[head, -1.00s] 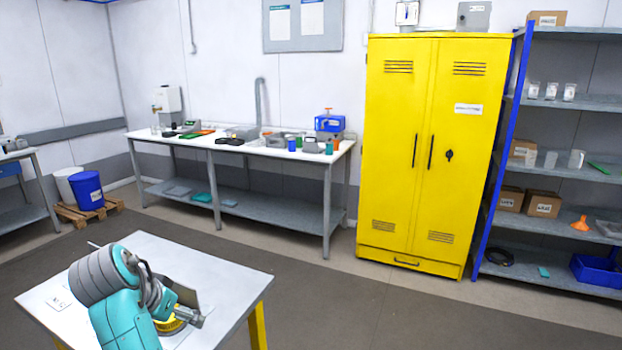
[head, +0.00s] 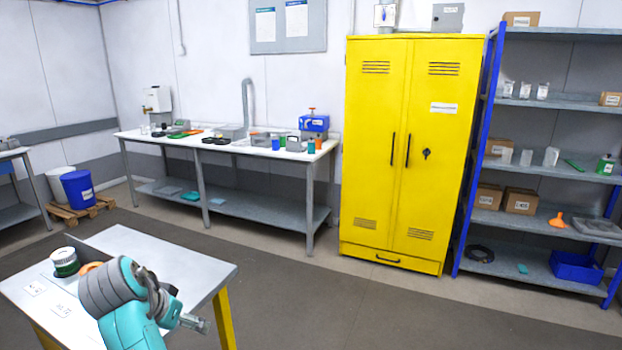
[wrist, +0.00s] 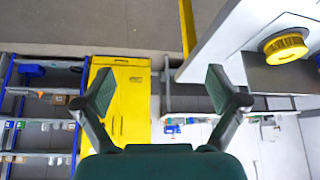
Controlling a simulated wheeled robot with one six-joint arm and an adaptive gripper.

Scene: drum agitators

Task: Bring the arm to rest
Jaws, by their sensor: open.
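My arm, turquoise and grey, reaches over the near white table (head: 190,262) at the lower left of the head view. My gripper (head: 195,323) is off the table's right front side in that view. In the wrist view my gripper (wrist: 158,90) has its two fingers wide apart with nothing between them. A yellow round cap or knob (wrist: 285,47) shows to the right of the fingers in the wrist view, apart from them.
A dark green jar with a white lid (head: 65,262) stands on the near table's left part. A yellow cabinet (head: 405,150), a long workbench (head: 225,145) and a blue-framed shelf (head: 540,180) stand along the back wall. The floor between is clear.

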